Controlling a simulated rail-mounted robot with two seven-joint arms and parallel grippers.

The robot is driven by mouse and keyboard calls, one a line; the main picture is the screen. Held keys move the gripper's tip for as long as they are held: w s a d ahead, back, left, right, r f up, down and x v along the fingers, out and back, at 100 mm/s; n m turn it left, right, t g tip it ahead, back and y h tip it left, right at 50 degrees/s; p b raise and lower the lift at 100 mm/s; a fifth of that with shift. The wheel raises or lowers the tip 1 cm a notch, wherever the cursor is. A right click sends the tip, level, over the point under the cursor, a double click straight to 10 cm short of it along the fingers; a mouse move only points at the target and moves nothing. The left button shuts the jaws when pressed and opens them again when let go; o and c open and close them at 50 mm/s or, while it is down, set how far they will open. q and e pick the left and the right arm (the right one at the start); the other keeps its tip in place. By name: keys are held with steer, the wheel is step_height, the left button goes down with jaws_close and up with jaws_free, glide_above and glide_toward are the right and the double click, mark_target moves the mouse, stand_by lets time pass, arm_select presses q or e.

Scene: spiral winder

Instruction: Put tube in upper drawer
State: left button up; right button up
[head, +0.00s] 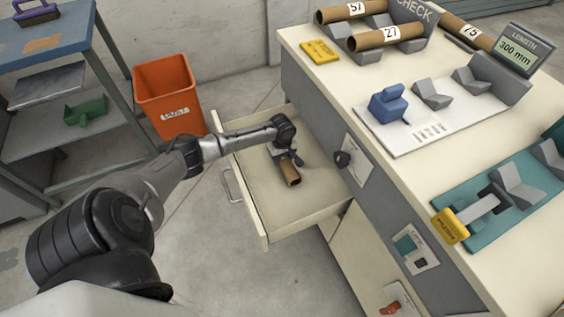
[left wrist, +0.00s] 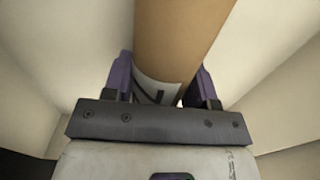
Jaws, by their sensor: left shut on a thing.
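The upper drawer (head: 315,205) of the cream cabinet is pulled open. My left gripper (head: 287,158) is inside the drawer's outline, shut on a brown cardboard tube (head: 291,175). In the left wrist view the tube (left wrist: 180,40) runs up between the two purple fingers, and part of a white label with a dark mark shows on it near the fingers. The drawer walls (left wrist: 275,60) lie on both sides. I cannot tell whether the tube touches the drawer floor. My right gripper is not in view.
Tubes marked 57, 27 (head: 387,37) and 75 (head: 470,33) lie on the cabinet top. A length gauge (head: 515,50) reads 300 mm. An orange dust bin (head: 168,97) stands behind the drawer. A blue-topped shelf cart (head: 45,40) is at left.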

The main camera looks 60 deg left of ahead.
arm_select(q)
steer(key=shift+f, duration=0.85)
steer(key=shift+r, duration=0.1)
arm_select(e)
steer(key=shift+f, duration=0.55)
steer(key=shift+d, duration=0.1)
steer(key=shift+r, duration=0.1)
arm_select(q)
steer(key=o, duration=0.9)
steer(key=shift+f, duration=0.2)
steer(key=shift+o, duration=0.2)
